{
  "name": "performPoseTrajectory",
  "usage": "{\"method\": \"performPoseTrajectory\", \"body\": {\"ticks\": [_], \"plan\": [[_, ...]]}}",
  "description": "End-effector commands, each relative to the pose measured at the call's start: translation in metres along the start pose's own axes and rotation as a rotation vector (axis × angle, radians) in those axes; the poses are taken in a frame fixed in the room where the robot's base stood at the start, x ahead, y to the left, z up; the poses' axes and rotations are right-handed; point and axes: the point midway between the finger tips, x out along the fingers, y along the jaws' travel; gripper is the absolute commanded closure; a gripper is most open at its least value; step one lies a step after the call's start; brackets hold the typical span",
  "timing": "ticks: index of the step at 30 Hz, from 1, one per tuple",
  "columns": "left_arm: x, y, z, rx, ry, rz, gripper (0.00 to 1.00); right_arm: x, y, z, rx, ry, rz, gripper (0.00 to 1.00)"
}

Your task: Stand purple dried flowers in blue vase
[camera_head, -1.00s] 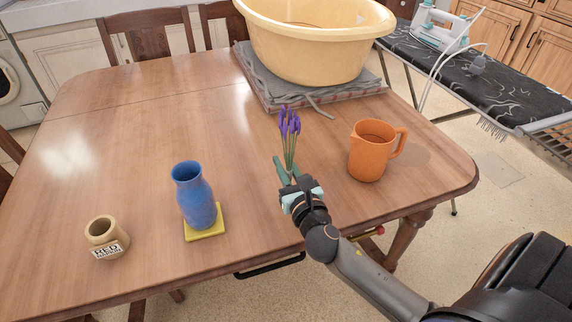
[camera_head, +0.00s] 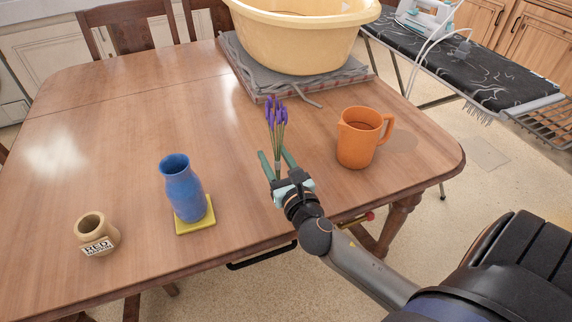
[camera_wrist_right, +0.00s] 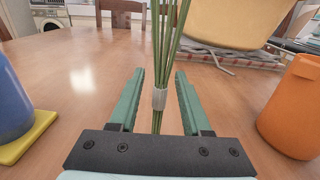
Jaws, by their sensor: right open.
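The purple dried flowers (camera_head: 276,125) stand upright, with green stems bound by a pale wrap (camera_wrist_right: 160,98) in the right wrist view. My right gripper (camera_head: 275,158) is open, with its green fingers on either side of the stems. In the right wrist view a gap shows between each finger and the stems (camera_wrist_right: 166,50). What the lower stem ends rest on is hidden. The blue vase (camera_head: 181,188) stands upright on a yellow square coaster (camera_head: 196,227), left of my gripper; its edge also shows in the right wrist view (camera_wrist_right: 12,115). My left gripper is not in view.
An orange pitcher (camera_head: 356,140) stands right of the flowers. A small beige jar (camera_head: 91,224) with a label stands at the left front. A large yellow tub (camera_head: 290,40) sits on folded grey cloth (camera_head: 245,68) at the back. The wooden table (camera_head: 130,130) is clear at its middle left.

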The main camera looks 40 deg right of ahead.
Motion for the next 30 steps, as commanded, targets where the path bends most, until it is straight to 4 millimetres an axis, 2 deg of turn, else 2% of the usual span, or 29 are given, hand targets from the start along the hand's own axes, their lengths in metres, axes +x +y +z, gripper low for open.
{"method": "performPoseTrajectory", "body": {"ticks": [9, 15, 21, 30], "plan": [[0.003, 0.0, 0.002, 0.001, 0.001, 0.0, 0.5, -0.061, 0.0, -0.002, 0.002, 0.004, 0.0, 0.52], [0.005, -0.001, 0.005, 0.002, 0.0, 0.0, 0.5, -0.091, 0.0, -0.002, 0.001, 0.002, 0.0, 0.52], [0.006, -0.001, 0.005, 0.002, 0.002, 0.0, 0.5, -0.106, 0.0, 0.0, 0.002, 0.0, 0.0, 0.52], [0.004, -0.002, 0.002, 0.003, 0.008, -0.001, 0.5, -0.109, 0.0, 0.001, 0.001, -0.001, 0.0, 0.52]]}}
